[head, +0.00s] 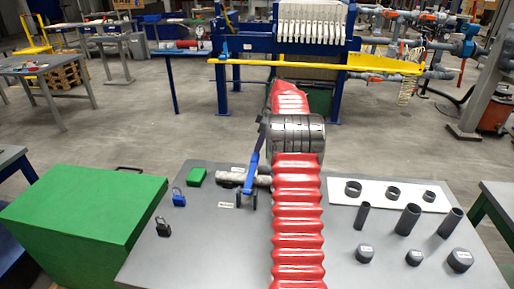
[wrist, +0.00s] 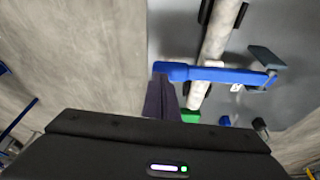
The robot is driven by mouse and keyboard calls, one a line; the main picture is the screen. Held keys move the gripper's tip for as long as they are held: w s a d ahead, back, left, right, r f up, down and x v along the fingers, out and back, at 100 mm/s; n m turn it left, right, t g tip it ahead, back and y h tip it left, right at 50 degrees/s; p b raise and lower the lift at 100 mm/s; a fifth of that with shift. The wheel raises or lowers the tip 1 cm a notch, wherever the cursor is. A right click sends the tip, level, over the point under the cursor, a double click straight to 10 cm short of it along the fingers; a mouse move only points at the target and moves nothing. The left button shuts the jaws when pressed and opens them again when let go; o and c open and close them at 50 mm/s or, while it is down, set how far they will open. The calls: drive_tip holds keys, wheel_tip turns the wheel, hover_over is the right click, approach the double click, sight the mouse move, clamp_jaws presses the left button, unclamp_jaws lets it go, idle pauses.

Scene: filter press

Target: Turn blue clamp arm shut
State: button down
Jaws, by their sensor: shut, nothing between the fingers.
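The blue clamp arm (head: 252,168) rises from a dark mount on the grey table, beside the grey pipe (head: 232,177). In the wrist view the blue clamp arm (wrist: 215,74) lies across the line of the pipe (wrist: 217,40). Its free end is near my fingertips. My gripper (wrist: 161,82) shows its dark fingers shut and empty, overlapping that end in the picture. I cannot tell if they touch it.
A green box (head: 85,222) stands at left. A small green block (head: 197,176), blue padlock (head: 179,197) and black padlock (head: 162,227) lie on the grey table (head: 200,250). Dark tubes (head: 408,219) and caps (head: 460,260) stand at right beside a white board (head: 370,193).

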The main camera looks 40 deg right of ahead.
drive_tip(key=v, duration=1.2)
drive_tip(key=shift+r, duration=0.45)
drive_tip(key=shift+a, duration=0.1)
drive_tip(key=shift+w, duration=0.1)
